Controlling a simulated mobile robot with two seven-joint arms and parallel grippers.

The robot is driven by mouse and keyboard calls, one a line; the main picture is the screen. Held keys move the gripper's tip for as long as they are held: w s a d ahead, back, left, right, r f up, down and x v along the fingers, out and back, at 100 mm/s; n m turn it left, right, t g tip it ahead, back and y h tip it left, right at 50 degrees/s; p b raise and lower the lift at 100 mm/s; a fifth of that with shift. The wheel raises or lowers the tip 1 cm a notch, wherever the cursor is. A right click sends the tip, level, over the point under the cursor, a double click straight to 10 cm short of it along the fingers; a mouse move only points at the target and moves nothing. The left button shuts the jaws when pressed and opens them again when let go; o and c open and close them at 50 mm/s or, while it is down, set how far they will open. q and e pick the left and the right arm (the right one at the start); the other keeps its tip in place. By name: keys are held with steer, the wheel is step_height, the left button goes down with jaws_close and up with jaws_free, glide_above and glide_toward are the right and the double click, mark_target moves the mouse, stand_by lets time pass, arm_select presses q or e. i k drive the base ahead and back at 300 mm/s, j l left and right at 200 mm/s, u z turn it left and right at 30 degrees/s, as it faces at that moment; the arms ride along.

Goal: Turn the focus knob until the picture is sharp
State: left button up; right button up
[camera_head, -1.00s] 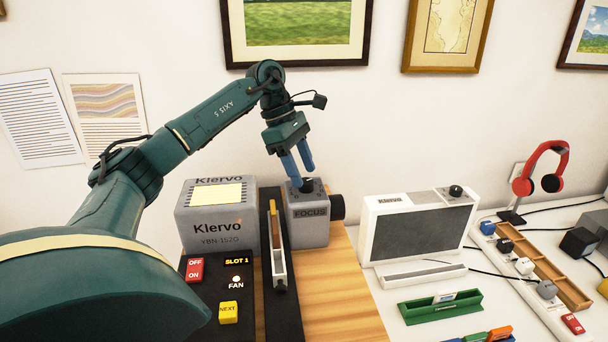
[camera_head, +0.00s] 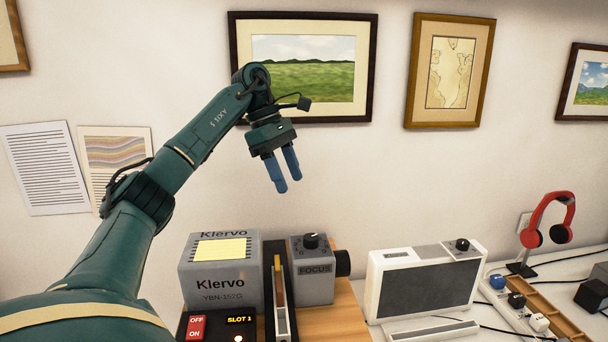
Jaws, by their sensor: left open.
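The focus knob (camera_head: 311,240) is a black dial on top of the grey box labelled FOCUS (camera_head: 315,275). A black lens barrel (camera_head: 343,263) sticks out of that box's right side. My left gripper (camera_head: 282,189) is open and empty, its blue fingers pointing down, above and left of the knob and apart from it. The projector body marked Klervo (camera_head: 220,285) stands left of the focus box. A narrow slide holder (camera_head: 281,310) sits between them. No projected picture can be made out on the wall. My right gripper is not in view.
A framed landscape print (camera_head: 303,65) and a map print (camera_head: 448,70) hang on the wall. A white unit with a dark screen (camera_head: 425,285) stands right of the projector. Red headphones (camera_head: 548,220) stand farther right. The wooden board (camera_head: 345,318) is clear in front of the focus box.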

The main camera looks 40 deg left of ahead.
mark_target(311, 241)
steer(key=k+l, duration=0.35)
steer(key=l, duration=0.2)
steer(key=k+l, duration=0.35)
steer(key=l, duration=0.15)
